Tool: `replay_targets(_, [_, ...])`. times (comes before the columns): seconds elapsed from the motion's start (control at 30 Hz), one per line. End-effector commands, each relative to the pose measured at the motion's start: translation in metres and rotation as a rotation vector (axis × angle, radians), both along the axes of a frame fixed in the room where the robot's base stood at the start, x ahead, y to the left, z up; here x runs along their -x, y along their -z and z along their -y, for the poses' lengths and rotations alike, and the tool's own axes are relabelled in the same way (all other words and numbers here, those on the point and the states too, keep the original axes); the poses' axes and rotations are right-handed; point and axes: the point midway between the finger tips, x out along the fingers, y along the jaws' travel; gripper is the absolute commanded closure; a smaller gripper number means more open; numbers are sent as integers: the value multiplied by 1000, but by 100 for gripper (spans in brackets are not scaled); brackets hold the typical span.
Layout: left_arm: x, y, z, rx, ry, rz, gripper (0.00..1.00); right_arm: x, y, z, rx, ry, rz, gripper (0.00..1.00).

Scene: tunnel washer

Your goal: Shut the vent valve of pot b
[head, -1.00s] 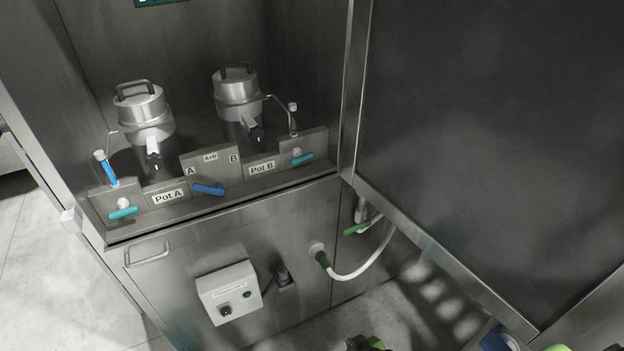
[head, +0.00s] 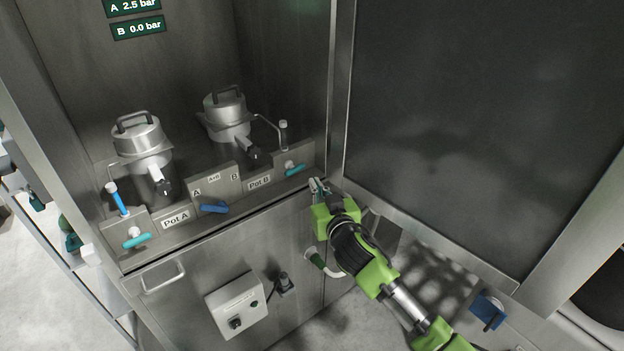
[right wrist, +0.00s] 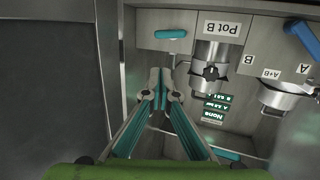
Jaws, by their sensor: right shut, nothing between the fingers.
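Pot B (head: 228,108) is the right metal pot on the ledge, behind the "Pot B" label. A teal lever handle (head: 294,169) sits on the panel right of that label, with a white-topped sight tube above it. The lever also shows in the right wrist view (right wrist: 171,33), which is upside down. My right gripper (head: 317,187) is shut and empty, just right of and below the teal lever, apart from it in the picture. Its fingertips (right wrist: 164,78) are close together in the right wrist view. My left gripper is not in view.
Pot A (head: 138,140) stands left, with its own teal lever (head: 137,240). A blue lever (head: 213,207) sits between the pots. Displays read A 2.5 bar (head: 133,6) and B 0.0 bar (head: 138,28). A large dark panel (head: 480,130) stands at the right.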

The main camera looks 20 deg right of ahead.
Motion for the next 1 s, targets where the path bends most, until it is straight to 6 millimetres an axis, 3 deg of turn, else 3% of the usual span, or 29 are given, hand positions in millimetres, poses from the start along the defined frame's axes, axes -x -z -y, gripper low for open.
replay_targets(0.7, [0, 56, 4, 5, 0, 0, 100, -99, 21, 0, 0, 1, -2, 100])
replay_targets(1.0, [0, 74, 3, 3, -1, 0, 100, -129, 23, 1, 1, 1, -2, 100])
